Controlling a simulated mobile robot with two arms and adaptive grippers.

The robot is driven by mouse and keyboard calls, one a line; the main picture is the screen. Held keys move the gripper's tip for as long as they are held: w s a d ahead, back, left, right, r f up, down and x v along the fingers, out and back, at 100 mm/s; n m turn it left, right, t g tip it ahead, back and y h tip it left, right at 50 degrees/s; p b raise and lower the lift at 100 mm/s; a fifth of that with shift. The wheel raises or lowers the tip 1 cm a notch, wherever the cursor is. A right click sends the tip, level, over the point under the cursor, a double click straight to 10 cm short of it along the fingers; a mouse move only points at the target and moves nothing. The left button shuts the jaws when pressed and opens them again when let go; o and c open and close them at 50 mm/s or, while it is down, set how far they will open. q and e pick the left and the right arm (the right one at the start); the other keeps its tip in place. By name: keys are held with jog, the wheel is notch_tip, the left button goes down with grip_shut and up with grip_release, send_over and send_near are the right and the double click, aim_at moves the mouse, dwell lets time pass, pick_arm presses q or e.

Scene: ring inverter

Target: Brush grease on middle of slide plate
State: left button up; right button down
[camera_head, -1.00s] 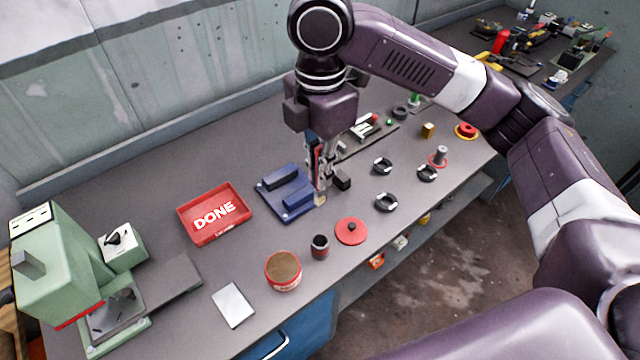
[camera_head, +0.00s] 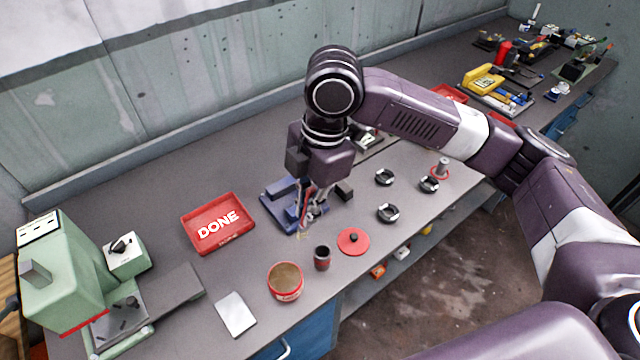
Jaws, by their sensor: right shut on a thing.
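My right gripper (camera_head: 312,211) is shut on a slim brush (camera_head: 308,192) with a reddish handle, mostly hidden by the fingers. The brush tip points down, just in front of the blue fixture (camera_head: 272,211); I cannot tell whether it touches anything. A pale flat metal plate (camera_head: 236,314), which may be the slide plate, lies at the table's front edge, left of the open grease can (camera_head: 286,283). The plate is well apart from the brush. A small dark cup (camera_head: 322,258) stands right of the can. My left gripper is not in view.
A red lid (camera_head: 353,242) and several black rings (camera_head: 388,213) lie to the right. A red DONE tray (camera_head: 218,224) is left of the fixture, and a green machine (camera_head: 65,270) stands at far left. The table between tray and plate is clear.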

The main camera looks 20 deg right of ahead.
aim_at(303, 231)
jog(key=a+f+b, duration=0.1)
jog(key=f+b, duration=0.1)
jog(key=f, duration=0.1)
jog(key=s+a+f+y+b, duration=0.1)
jog(key=f+b, duration=0.1)
jog(key=f, duration=0.1)
jog(key=s+a+f+y+b, duration=0.1)
jog(key=f+b, duration=0.1)
jog(key=f, duration=0.2)
jog(key=shift+s+a+f, duration=0.1)
jog(key=shift+s+a, duration=0.1)
jog(key=shift+a, duration=0.2)
jog(key=shift+f+b, duration=0.4)
jog(key=shift+f, duration=0.05)
dwell(1.0)
jog(key=shift+s+f+p, duration=0.15)
jog(key=shift+p, duration=0.25)
dwell(1.8)
notch_tip(303, 231, up, 7)
jog(key=p, duration=0.8)
